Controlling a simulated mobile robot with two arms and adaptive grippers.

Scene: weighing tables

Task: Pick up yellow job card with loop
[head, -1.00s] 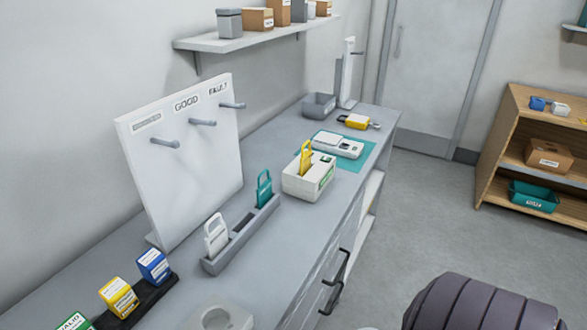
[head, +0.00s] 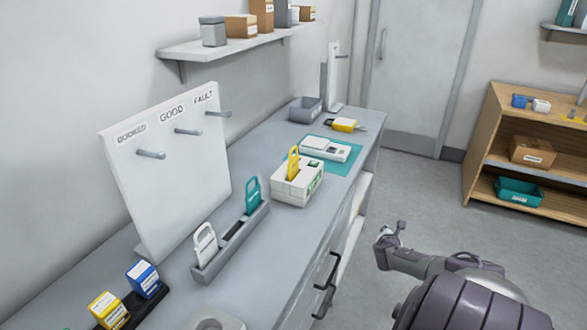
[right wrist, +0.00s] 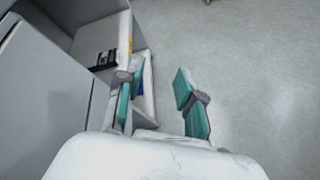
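The yellow job card with a loop (head: 293,164) stands upright in a slot of the white box-shaped device (head: 298,186) on the grey counter. My right gripper (head: 391,243) is over the floor to the right of the counter, apart from the card. In the right wrist view the right gripper (right wrist: 158,100) has its two teal-padded fingers spread wide with nothing between them. My left gripper is not in view.
A grey holder (head: 226,250) carries a white card (head: 204,245) and a teal card (head: 252,195) near the yellow one. A white peg board (head: 180,180) stands behind. A scale (head: 326,149) sits on a teal mat. A wooden shelf (head: 483,150) stands across the floor.

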